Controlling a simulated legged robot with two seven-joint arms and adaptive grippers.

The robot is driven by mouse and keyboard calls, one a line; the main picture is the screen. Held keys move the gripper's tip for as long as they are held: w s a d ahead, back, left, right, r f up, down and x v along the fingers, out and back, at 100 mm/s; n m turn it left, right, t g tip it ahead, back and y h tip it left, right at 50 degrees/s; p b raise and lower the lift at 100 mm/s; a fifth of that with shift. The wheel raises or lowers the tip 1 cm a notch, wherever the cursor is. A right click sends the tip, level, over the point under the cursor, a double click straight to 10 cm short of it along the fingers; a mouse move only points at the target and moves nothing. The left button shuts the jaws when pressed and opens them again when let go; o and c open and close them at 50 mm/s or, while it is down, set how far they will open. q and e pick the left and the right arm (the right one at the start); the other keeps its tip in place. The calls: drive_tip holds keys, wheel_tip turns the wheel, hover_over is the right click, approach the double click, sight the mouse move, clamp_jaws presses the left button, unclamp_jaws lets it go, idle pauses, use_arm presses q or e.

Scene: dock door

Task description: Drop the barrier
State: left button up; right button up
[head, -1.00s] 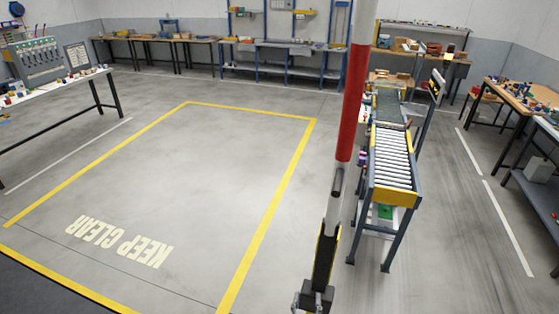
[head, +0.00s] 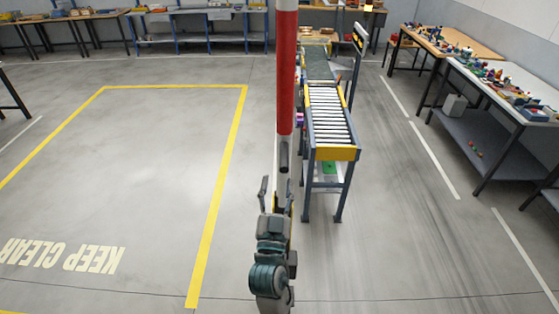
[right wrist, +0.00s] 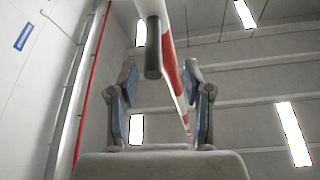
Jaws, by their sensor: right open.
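The barrier is a red and white pole (head: 286,80) that stands upright in the head view, its top out of the picture. A dark, round-ended grip (head: 284,155) is on its lower part. My right gripper (head: 276,190) is open below this grip, in front of the pole's lower end and partly hiding it. In the right wrist view the two fingers (right wrist: 163,92) stand apart. The dark grip end (right wrist: 152,73) shows between and above them, with the striped pole (right wrist: 173,70) running up behind. Nothing is held. My left gripper is not in view.
A roller conveyor (head: 330,125) stands just right of the pole. Yellow floor lines (head: 215,200) mark a clear area with "KEEP CLEAR" (head: 65,255) at left. Worktables with small items (head: 500,85) stand at right, and benches (head: 200,25) line the back wall.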

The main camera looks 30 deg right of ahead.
sight(283, 158)
drive_tip(key=p+x, duration=0.1)
drive_tip(key=x, duration=0.1)
drive_tip(key=p+x, duration=0.1)
drive_tip(key=x, duration=0.2)
drive_tip(key=d+x, duration=0.1)
drive_tip(key=x, duration=0.2)
drive_tip(key=shift+s+d+f+p, duration=0.1)
drive_tip(key=shift+s+d+p, duration=0.05)
drive_tip(key=shift+s+p, duration=0.25)
drive_tip(key=shift+w+d, duration=0.25)
drive_tip(key=shift+w, duration=0.05)
drive_tip(key=shift+a, duration=0.6)
drive_tip(key=shift+c, duration=1.1)
drive_tip(key=shift+s+a, duration=0.1)
clamp_jaws()
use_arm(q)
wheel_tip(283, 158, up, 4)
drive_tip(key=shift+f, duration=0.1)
